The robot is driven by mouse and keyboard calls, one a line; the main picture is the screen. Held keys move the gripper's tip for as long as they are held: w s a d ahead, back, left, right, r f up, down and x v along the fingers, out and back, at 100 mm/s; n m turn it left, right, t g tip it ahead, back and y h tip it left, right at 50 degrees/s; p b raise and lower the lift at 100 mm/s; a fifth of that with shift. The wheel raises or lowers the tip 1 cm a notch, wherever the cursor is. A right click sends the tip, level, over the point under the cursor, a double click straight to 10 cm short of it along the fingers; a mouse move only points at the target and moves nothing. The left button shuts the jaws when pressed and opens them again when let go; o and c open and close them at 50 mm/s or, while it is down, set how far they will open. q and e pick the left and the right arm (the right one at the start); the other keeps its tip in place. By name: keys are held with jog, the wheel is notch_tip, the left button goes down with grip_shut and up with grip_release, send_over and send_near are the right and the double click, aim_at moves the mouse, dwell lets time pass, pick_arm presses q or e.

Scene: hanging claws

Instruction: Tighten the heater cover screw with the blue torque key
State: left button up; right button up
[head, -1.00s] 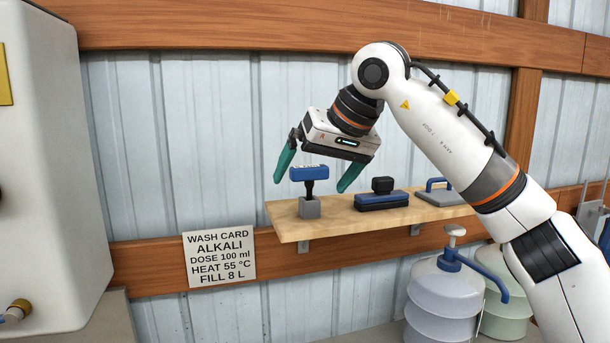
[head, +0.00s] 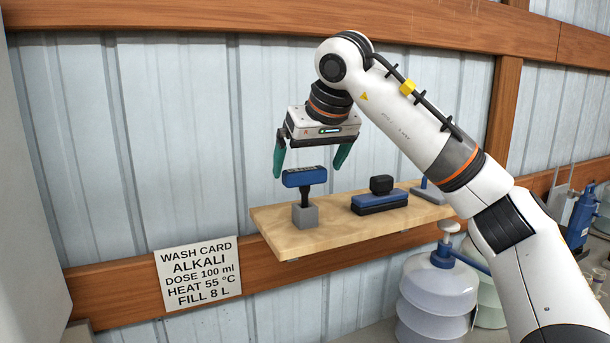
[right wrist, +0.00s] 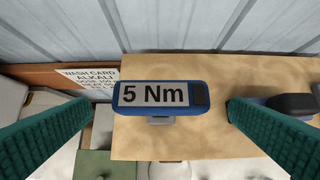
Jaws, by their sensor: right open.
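The blue torque key (head: 305,179) stands upright in a small grey block (head: 305,215) at the left end of a wooden shelf. In the right wrist view the top of the key (right wrist: 160,96) reads "5 Nm" and lies between the two green fingers, apart from both. My right gripper (head: 312,166) is open and empty, pointing down, with its fingertips near the height of the key's blue head. The heater cover screw is not visible in these frames. My left gripper is not in view.
The wooden shelf (head: 335,230) also carries a blue and black block-shaped tool (head: 380,198) and a grey item with a blue handle (head: 428,190). Below are pump bottles (head: 438,290). A wash card (head: 198,272) hangs on the rail. A pale cabinet edge (head: 25,200) stands at left.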

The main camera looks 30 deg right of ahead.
aim_at(303, 182)
jog(key=shift+w+f, duration=0.35)
jog(key=shift+w+a+f, duration=0.1)
jog(key=shift+w+f, duration=0.1)
jog(key=shift+w, duration=0.05)
jog(key=p+x, duration=0.1)
jog(key=x, duration=0.1)
jog(key=p+x, duration=0.1)
jog(key=x, duration=0.1)
jog(key=shift+d+f, duration=0.15)
jog(key=shift+d, duration=0.1)
jog(key=shift+w+f, duration=0.1)
jog(key=shift+f, duration=0.1)
jog(key=shift+a, duration=0.1)
jog(key=shift+c, duration=0.9)
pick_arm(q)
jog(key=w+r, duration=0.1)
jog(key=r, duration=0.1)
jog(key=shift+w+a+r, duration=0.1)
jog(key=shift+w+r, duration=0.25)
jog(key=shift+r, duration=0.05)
pick_arm(e)
jog(key=c, duration=0.9)
